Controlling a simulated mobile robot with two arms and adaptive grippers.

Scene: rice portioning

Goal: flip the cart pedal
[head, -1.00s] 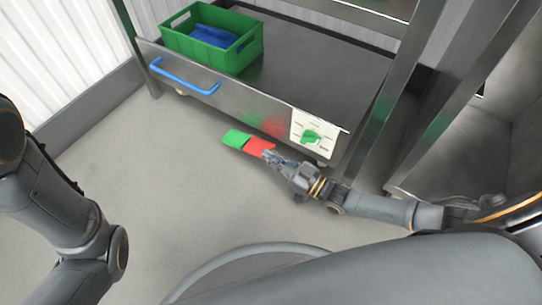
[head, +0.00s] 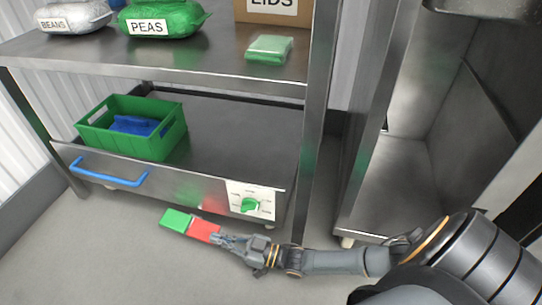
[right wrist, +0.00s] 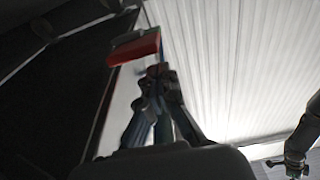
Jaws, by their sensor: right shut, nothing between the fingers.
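The cart pedal has a green half (head: 175,220) and a red half (head: 204,231). It sticks out low at the front of the steel cart (head: 120,149), near the floor. My right gripper (head: 219,240) is shut and empty, with its fingertips at the red half's right end in the head view. In the right wrist view the red half (right wrist: 134,50) shows just beyond the shut fingers (right wrist: 160,72); whether they touch it I cannot tell. My left gripper is not in the head view; a dark gripper shows at the right edge of the right wrist view (right wrist: 293,164).
A green crate (head: 150,147) stands on the lower shelf. Bags of beans (head: 72,17) and peas (head: 165,20) lie above. Floor in front is clear.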

